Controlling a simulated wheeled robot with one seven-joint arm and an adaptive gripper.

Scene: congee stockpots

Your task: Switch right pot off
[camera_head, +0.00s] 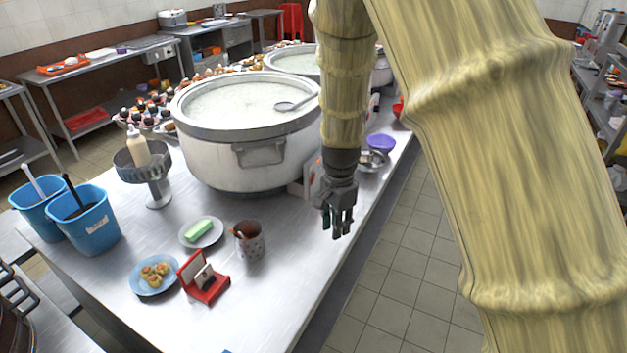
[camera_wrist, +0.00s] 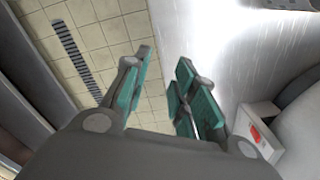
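A large metal stockpot (camera_head: 252,150) of pale congee stands on the steel counter, with a ladle across its rim. A second pot (camera_head: 296,62) stands behind it. At the near pot's right base is a small white box (camera_head: 311,176), partly hidden by my arm; the wrist view shows a white box with a red mark (camera_wrist: 258,132) beside the pot's curved side (camera_wrist: 302,128). I cannot make out its switch position. My gripper (camera_head: 338,226) is above the counter's right edge, in front of the box and apart from it. In the wrist view the fingers (camera_wrist: 166,72) are spread and empty.
The counter's front holds a red box (camera_head: 205,285), a patterned cup (camera_head: 249,243), a plate with a green block (camera_head: 201,232) and blue buckets (camera_head: 84,220). A metal bowl (camera_head: 373,159) and purple bowl (camera_head: 381,142) sit right of my arm. The tiled floor aisle is clear.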

